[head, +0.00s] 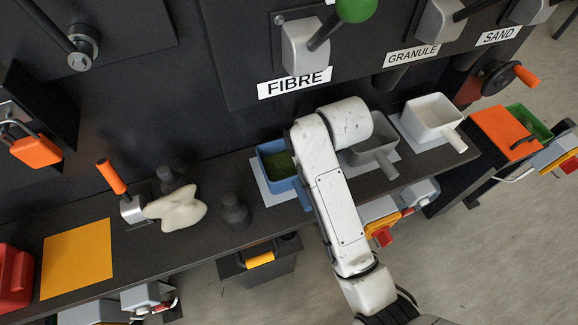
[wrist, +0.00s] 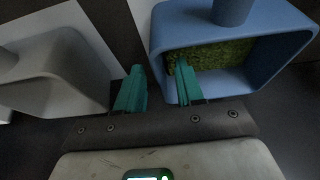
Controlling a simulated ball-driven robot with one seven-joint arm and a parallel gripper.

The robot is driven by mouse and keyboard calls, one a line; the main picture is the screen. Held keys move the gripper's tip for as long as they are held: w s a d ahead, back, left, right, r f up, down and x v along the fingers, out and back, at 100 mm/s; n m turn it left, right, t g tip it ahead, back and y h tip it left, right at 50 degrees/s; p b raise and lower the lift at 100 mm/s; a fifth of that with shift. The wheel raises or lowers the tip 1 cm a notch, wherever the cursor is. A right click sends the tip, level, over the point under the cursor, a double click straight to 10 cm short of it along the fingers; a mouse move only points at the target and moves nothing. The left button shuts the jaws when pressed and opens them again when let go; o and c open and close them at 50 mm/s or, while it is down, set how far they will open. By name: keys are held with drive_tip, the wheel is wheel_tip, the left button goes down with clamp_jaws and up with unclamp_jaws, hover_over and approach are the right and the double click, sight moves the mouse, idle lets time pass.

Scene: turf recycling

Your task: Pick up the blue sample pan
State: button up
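The blue sample pan (head: 282,184) stands on a white square on the dark bench, below the FIBRE label, with green turf-like fibre inside. My arm covers its right side in the head view. In the wrist view the blue pan (wrist: 276,78) fills the upper right. My gripper (wrist: 157,67) has two teal fingers spread apart with nothing seen between them except the pan's side wall. One finger overlaps the pan's inside and the other lies outside its left edge. I cannot tell whether they touch the wall. In the head view the fingers are hidden behind my arm.
A grey pan (head: 372,155) stands right of the blue one, and a white pan (head: 433,113) beyond it. The grey pan also shows in the wrist view (wrist: 58,70).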

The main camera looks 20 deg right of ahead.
drive_tip(key=shift+x, duration=0.75)
drive_tip(key=shift+c, duration=0.3)
clamp_jaws()
